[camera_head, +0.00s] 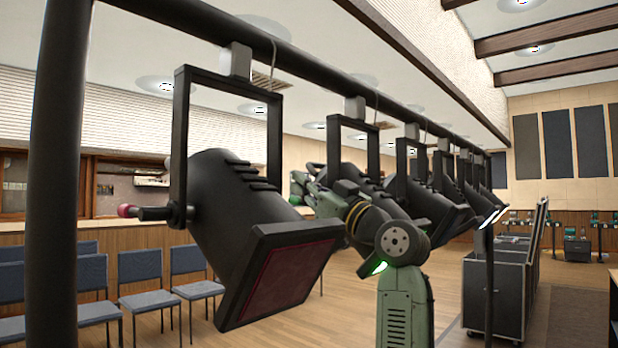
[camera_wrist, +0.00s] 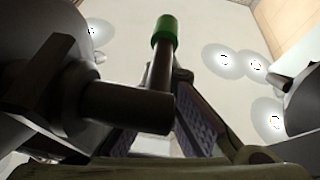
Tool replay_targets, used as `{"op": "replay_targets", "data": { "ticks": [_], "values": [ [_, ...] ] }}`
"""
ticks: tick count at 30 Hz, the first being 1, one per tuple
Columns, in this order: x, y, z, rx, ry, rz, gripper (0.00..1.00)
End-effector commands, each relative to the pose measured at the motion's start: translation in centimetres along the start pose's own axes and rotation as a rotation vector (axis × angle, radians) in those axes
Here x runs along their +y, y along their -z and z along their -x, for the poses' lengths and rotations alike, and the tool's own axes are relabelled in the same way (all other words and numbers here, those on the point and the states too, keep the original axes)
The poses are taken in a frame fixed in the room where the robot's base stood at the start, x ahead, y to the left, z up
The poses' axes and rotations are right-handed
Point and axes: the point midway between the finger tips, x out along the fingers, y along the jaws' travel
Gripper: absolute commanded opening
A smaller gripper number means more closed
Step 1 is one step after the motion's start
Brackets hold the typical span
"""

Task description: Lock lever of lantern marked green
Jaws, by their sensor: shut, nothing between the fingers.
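In the wrist view a dark lever (camera_wrist: 158,75) with a green tip (camera_wrist: 165,31) stands up in the middle. A thick dark cylindrical stub (camera_wrist: 140,108) crosses at its lower end. My gripper (camera_wrist: 187,118) is shut and empty. Its fingers rise behind the lever and the stub, and the stub partly hides them. I cannot tell whether they touch the lever. In the head view the second lantern (camera_head: 350,178) hangs behind my arm. A small green tip (camera_head: 296,200) shows at its left side. My gripper (camera_head: 304,183) is small and partly hidden there.
More lanterns hang from the overhead bar (camera_head: 310,70) farther along. A dark upright pole (camera_head: 58,170) stands at left. Blue chairs (camera_head: 145,270) and a black case (camera_head: 497,290) stand below.

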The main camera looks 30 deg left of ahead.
Motion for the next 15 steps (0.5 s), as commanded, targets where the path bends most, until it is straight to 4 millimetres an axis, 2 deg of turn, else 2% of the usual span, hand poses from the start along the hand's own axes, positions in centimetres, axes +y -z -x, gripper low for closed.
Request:
{"op": "replay_targets", "data": {
  "ticks": [15],
  "values": [
    [-0.15, -0.52, -0.15, -0.079, 0.016, 0.003, 0.00]
  ]
}}
